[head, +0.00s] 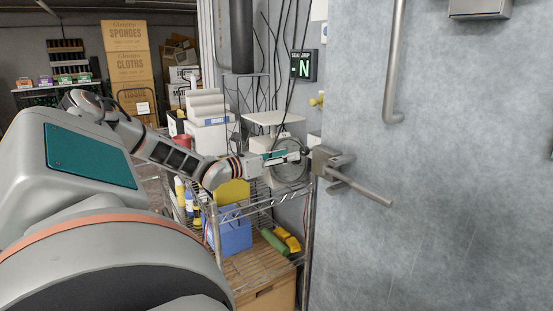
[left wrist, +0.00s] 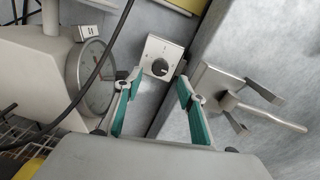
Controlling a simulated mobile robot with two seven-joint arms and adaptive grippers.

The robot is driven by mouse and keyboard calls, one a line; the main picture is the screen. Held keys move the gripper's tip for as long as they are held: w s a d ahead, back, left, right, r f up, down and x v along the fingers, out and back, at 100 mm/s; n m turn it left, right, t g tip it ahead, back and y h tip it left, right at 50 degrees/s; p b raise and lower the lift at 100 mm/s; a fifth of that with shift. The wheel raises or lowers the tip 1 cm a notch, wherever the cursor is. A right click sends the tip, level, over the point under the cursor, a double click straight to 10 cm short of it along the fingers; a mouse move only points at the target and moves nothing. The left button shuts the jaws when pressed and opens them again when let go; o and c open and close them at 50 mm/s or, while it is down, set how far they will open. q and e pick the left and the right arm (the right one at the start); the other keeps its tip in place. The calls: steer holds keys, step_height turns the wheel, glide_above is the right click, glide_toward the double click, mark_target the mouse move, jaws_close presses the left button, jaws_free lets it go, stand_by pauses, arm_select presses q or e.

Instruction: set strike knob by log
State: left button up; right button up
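A pale square plate with a round dark knob (left wrist: 160,67) shows at the top middle of the left wrist view, fixed on the grey wall beside the door frame. Fine marks ring the knob, too small to read. My left gripper (left wrist: 159,82) is open, with its two teal-padded fingers apart on either side below the plate and nothing between them. In the head view my left gripper (head: 301,152) reaches out beside the door latch, and I cannot make out the knob there. I cannot identify a log in either view. My right gripper is out of view.
The door latch with a long lever (head: 360,188) juts from the grey door (head: 450,150), close right of the gripper. A dial scale (left wrist: 92,75) is close left. A wire cart (head: 255,215) stands below. A black display (head: 303,66) shows a green N.

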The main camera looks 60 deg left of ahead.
arm_select(q)
steer(key=shift+s, duration=1.8)
steer(key=shift+w, duration=0.1)
steer(key=w+d+f+n+g, duration=0.1)
steer(key=w+d+f+n, duration=0.15)
steer(key=d+f, duration=0.45)
steer(key=w+d+f+n+g, duration=0.1)
steer(key=w+d+f+n, duration=0.15)
steer(key=f, duration=0.85)
steer(key=s+d+f+n+g, duration=0.3)
steer(key=d+f+n, duration=0.5)
steer(key=d+f, duration=0.8)
steer(key=s+d+f+n+h, duration=0.1)
steer(key=s+d+f+n, duration=0.3)
steer(key=d, duration=0.5)
steer(key=s+d+f+n+g+h, duration=0.1)
steer(key=s+d+f+n, duration=0.4)
steer(key=s+d+n, duration=0.2)
steer(key=s+d+f+n+g, duration=0.1)
steer(key=s+d+f+n, duration=0.3)
steer(key=d, duration=0.6)
steer(key=s+n, duration=0.2)
steer(key=s, duration=0.1)
steer(key=shift+d+f+h, duration=0.15)
steer(key=shift+d+h, duration=0.2)
steer(key=shift+h, duration=0.05)
